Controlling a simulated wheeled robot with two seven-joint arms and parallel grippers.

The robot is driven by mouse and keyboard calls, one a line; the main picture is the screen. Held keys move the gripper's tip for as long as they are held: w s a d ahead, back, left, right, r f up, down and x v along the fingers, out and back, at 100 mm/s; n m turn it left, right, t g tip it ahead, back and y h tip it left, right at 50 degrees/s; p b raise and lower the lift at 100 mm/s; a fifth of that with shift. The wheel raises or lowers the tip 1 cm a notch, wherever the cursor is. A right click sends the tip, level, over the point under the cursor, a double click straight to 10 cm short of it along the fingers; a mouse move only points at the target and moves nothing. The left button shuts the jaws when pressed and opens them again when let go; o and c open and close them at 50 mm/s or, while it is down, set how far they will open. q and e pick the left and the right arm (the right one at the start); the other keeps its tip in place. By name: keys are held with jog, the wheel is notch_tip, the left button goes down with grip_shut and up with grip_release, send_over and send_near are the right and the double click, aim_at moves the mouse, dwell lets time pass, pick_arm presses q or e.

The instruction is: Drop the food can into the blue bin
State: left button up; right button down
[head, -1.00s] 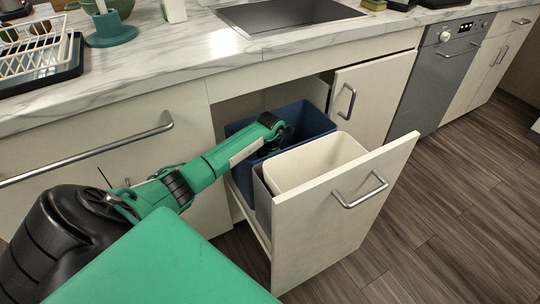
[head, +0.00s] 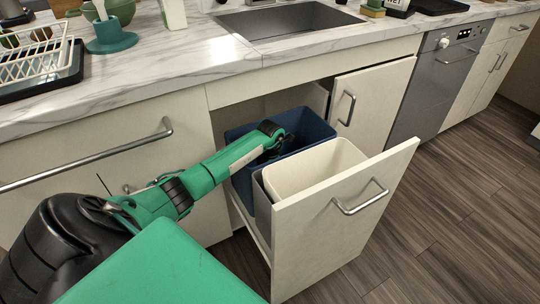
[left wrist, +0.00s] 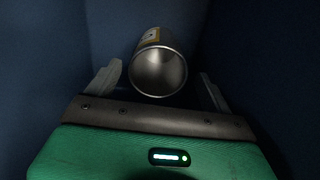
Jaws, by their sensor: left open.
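The food can (left wrist: 160,64) lies inside the blue bin (left wrist: 245,50) in the left wrist view, its round metal end facing the camera and part of a yellowish label showing. My left gripper (left wrist: 162,84) is open, with one finger on each side of the can and visible gaps between them. In the head view the blue bin (head: 308,124) sits in the pulled-out drawer, and my left arm reaches down into it. The left fingers and the can are hidden there by the arm and bin. My right gripper is not in view.
A white bin (head: 330,160) stands in front of the blue bin, behind the drawer front (head: 345,225). The counter (head: 180,55) with a sink (head: 290,20) is above. A cabinet door (head: 372,105) stands to the right. The floor at right is clear.

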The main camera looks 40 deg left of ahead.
pick_arm(q)
notch_tip(320, 180, up, 13)
jog(key=p, duration=0.2)
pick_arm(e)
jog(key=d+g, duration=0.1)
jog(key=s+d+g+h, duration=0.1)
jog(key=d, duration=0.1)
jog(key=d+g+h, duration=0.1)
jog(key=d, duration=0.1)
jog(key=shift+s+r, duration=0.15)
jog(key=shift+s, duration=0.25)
pick_arm(q)
jog(key=shift+f, duration=0.1)
